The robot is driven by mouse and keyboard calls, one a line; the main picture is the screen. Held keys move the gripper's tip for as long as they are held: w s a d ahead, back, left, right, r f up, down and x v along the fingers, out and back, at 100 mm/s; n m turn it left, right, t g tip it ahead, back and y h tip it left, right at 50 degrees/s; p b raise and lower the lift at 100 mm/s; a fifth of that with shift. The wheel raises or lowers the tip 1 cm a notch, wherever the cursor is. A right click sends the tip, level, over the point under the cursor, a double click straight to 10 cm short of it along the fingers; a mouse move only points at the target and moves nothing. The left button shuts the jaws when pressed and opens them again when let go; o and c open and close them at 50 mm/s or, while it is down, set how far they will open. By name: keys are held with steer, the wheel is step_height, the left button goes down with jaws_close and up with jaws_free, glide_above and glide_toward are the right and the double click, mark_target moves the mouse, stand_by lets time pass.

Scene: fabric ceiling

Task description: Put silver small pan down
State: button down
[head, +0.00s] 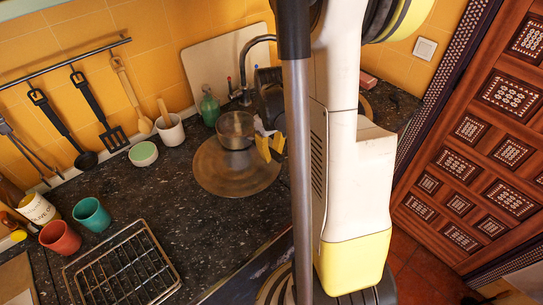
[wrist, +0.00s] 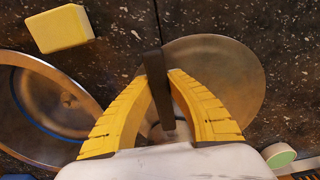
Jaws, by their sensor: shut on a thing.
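The silver small pan (head: 235,128) is in the middle of the head view, above or on a round brownish metal disc (head: 215,172) set at the counter; I cannot tell whether they touch. My gripper (head: 268,147) is at the pan's right side, partly hidden by my arm. In the wrist view, its yellow fingers (wrist: 162,90) are closed around the pan's dark handle (wrist: 154,62). The round disc (wrist: 235,75) shows behind the handle in that view. Most of the pan's body is hidden there by my gripper.
A round basin (wrist: 25,105) and a yellow block (wrist: 58,29) show in the wrist view. A green bottle (head: 209,108) and faucet (head: 243,65) stand behind the pan. A wire rack (head: 122,268), cups (head: 91,215) and a green-topped bowl (head: 143,153) are left. Dark counter between is clear.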

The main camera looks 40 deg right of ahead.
steer(key=shift+f, duration=0.3)
steer(key=c, duration=1.4)
jaws_free()
step_height(320, 180, up, 12)
steer(key=p, duration=0.4)
steer(key=s+a+r+t, duration=0.2)
steer(key=a+r+t, duration=0.1)
steer(key=a, duration=0.8)
steer(key=s+a+r+t, duration=0.2)
steer(key=a+r+t, duration=0.2)
steer(key=a, duration=0.8)
steer(key=shift+s+r+n, duration=0.2)
steer(key=shift+r+n, duration=0.1)
steer(key=shift+r, duration=0.95)
